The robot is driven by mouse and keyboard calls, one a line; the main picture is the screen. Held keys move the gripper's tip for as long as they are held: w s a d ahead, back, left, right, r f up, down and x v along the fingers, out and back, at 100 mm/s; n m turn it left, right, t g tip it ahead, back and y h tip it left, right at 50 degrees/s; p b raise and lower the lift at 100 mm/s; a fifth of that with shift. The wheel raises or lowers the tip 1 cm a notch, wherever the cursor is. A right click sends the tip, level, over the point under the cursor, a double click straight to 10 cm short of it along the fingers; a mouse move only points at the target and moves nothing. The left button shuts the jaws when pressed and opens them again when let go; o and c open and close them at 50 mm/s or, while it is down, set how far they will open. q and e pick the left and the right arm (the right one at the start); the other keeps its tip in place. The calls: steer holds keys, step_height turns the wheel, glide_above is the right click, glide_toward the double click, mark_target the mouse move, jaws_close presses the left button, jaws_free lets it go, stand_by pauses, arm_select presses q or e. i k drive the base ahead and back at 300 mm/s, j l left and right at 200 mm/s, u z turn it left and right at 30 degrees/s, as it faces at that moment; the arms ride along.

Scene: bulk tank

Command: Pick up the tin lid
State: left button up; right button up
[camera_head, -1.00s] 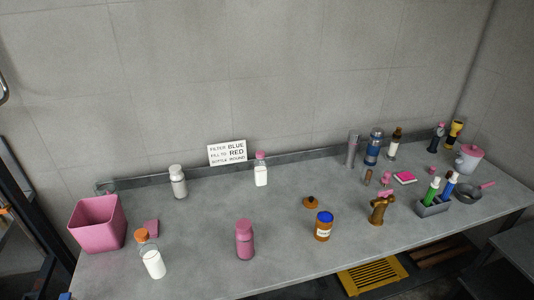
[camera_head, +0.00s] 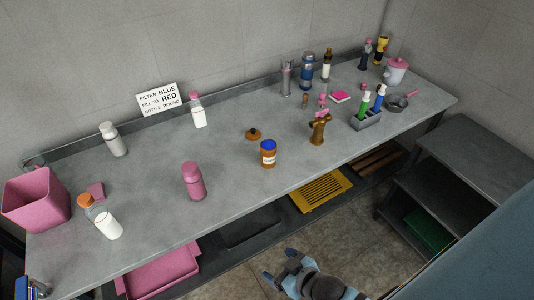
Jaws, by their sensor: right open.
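A small brown lid with a dark knob (camera_head: 253,134), which looks like the tin lid, lies flat on the grey bench (camera_head: 225,160). It is near the middle of the bench, behind and left of an amber jar with a blue cap (camera_head: 268,154). My right gripper (camera_head: 279,267) is at the bottom of the view, in front of and below the bench. Its blue-grey fingers are apart with nothing between them. It is well away from the lid. My left gripper is not in view.
A pink bottle (camera_head: 193,181) stands left of the jar and a brass-coloured fitting (camera_head: 319,128) right of it. Bottles and a pink bin (camera_head: 36,199) fill the left end. A yellow grate (camera_head: 321,190) lies below the bench. A side shelf (camera_head: 480,160) stands at right.

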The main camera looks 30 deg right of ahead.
mark_target(253, 135)
steer(key=l+u, duration=0.2)
steer(key=u, duration=0.15)
steer(key=l+u, duration=0.2)
steer(key=u, duration=0.2)
steer(key=l+u, duration=0.2)
steer(key=u, duration=0.15)
steer(key=k+l+u, duration=0.25)
steer(key=l, duration=0.25)
steer(key=k+l+u, duration=0.25)
steer(key=l, duration=0.2)
